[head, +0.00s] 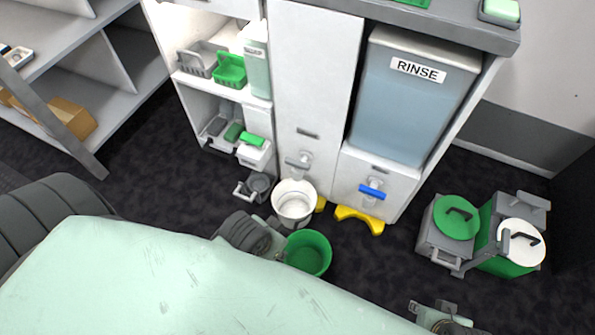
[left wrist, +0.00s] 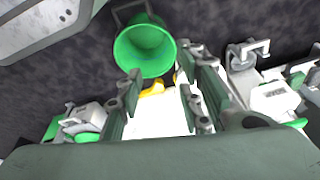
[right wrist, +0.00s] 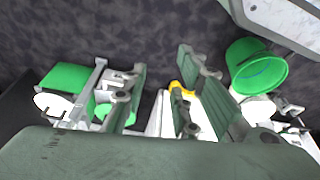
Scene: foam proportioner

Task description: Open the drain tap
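A grey tap (head: 300,160) sits low on the narrow middle panel of the white cabinet. A tap with a blue handle (head: 372,190) sits under the tank labelled RINSE (head: 408,90). The small labels above both taps are unreadable, so I cannot tell which is the drain tap. A white bucket (head: 293,203) stands on the floor below the grey tap. My right gripper (head: 440,308) is low at the right, away from both taps; its fingers are apart and empty in the right wrist view (right wrist: 160,75). My left gripper (left wrist: 160,78) is open and empty near the green bucket.
The green bucket (head: 308,252) stands in front of the white one. Yellow floor pieces (head: 360,219) lie under the blue-handled tap. Lidded green and grey containers (head: 455,222) stand at the right. Shelves (head: 60,95) are at the left.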

